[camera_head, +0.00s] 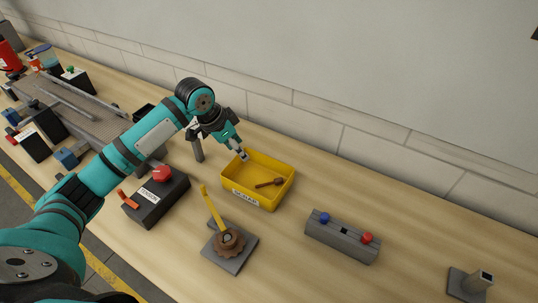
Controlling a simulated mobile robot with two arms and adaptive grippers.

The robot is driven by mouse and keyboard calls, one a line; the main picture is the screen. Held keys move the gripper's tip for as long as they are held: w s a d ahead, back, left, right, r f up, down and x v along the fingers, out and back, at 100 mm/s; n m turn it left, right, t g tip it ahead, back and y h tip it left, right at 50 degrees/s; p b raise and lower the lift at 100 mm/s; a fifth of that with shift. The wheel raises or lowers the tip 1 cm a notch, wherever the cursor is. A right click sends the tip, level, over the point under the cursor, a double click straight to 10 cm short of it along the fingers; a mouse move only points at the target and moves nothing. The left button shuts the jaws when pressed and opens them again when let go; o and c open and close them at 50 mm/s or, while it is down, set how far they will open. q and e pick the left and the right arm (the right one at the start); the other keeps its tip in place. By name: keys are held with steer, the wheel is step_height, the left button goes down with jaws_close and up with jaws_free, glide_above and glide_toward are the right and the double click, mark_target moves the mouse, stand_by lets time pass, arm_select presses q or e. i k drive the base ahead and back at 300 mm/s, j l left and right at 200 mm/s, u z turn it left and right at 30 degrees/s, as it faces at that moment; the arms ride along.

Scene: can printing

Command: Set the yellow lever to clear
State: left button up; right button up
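The yellow lever (211,208) rises from a brown toothed disc (230,243) on a grey base plate (243,262) near the front of the bench. It tilts back and to the left in the picture. No "clear" marking is readable near it. My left gripper (243,155) is behind the lever, over the back left corner of a yellow bin (258,200), and apart from the lever. Its fingertips are small and close together, so I cannot tell whether they are shut or hold something. My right gripper is out of view.
A dark box with a red knob (162,174) stands left of the lever. A small brown tool (269,183) lies in the bin. A grey block (342,236) with blue and red knobs is to the right. The bench between the block and the grey stand (471,284) is bare.

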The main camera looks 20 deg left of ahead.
mark_target(220, 222)
steer(key=k, duration=1.5)
